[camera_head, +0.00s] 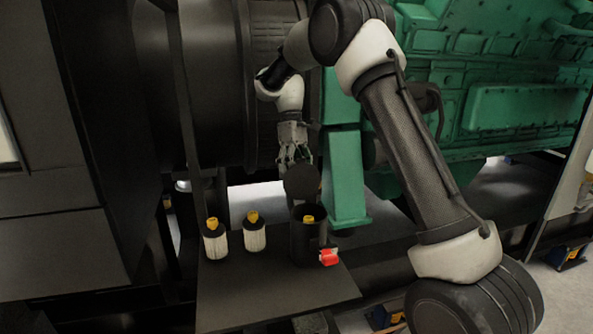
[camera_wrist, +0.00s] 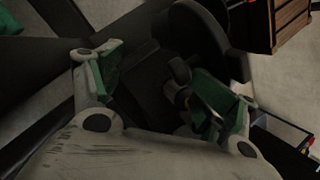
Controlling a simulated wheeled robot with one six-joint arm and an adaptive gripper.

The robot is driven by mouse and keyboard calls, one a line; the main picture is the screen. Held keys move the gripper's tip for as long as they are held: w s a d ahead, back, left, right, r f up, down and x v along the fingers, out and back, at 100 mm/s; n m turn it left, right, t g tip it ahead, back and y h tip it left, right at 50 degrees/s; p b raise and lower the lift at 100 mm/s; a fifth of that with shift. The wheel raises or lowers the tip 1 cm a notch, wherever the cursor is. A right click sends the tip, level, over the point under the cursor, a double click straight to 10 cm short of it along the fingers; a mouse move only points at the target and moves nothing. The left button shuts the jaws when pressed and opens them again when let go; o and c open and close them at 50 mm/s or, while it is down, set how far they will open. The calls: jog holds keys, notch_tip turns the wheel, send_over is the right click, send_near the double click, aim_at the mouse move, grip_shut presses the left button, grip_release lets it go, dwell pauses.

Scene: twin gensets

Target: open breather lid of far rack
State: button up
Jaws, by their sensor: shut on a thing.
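The breather lid (camera_head: 302,182) is a dark round disc. It stands tipped up above the dark breather canister (camera_head: 303,243), whose mouth is uncovered. A yellow-topped filter (camera_head: 308,219) shows inside. My gripper (camera_head: 295,158) is just above the lid, fingers pointing down. In the wrist view the green-padded fingers of my gripper (camera_wrist: 165,85) stand apart, shut on a dark part of the lid (camera_wrist: 200,35). The exact contact is dark and partly hidden by the right finger.
Two pale filters with yellow tops, one left (camera_head: 215,241) and one right (camera_head: 254,234), stand on the dark shelf (camera_head: 240,290). A red part (camera_head: 328,257) sits at the canister's right. A green post (camera_head: 345,180) and green engine (camera_head: 500,90) stand close on the right.

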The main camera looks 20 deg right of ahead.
jog(key=shift+d+f, duration=0.1)
jog(key=shift+f, duration=0.35)
jog(key=o, duration=0.9)
jog(key=shift+c, duration=0.8)
jog(key=shift+c, duration=0.2)
jog(key=shift+r, duration=0.2)
jog(key=shift+c, duration=0.4)
notch_tip(320, 180, up, 10)
jog(key=c, duration=0.3)
jog(key=shift+c, duration=0.2)
